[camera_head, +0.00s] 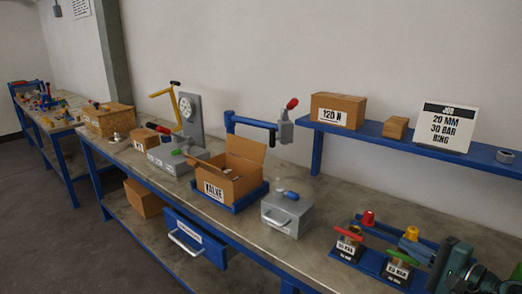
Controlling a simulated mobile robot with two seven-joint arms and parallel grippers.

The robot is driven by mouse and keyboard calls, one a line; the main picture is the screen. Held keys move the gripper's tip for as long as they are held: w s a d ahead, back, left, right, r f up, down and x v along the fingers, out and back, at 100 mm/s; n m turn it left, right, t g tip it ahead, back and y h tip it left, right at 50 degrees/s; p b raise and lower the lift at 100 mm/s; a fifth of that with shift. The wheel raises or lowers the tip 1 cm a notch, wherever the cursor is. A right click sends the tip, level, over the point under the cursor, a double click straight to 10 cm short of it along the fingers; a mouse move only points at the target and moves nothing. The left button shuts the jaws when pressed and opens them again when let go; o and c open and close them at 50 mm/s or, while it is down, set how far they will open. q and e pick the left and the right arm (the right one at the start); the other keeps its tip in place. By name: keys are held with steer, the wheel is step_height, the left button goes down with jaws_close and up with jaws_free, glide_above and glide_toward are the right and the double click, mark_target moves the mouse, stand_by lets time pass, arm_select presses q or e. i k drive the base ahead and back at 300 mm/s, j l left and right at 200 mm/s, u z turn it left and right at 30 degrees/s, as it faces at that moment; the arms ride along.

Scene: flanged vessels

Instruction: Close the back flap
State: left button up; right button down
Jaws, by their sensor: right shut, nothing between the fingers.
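An open brown carton (226,178) labelled VALVE stands in a blue tray (238,206) on the bench, left of centre. Its back flap (245,148) stands up, tilted away from the opening. Other flaps are also open, and small pieces show inside. No gripper shows at the carton. My right gripper is shut and empty; I cannot clearly separate its outline from the dark green flanged parts (452,264) at the lower right. My left gripper does not show.
A blue swing arm (252,122) with a grey head (285,132) stands close behind the carton. A grey box with a handle (287,213) is to its right. A grey machine (190,120) is to its left. An open blue drawer (195,240) juts out below the bench.

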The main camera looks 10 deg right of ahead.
mark_target(253, 151)
steer(key=i+j, duration=0.2)
steer(key=i, duration=0.25)
steer(key=i+j, duration=0.2)
steer(key=i, duration=0.2)
steer(key=i+j, duration=0.2)
steer(key=i, duration=0.25)
steer(key=i+j, duration=0.25)
steer(key=i, duration=0.2)
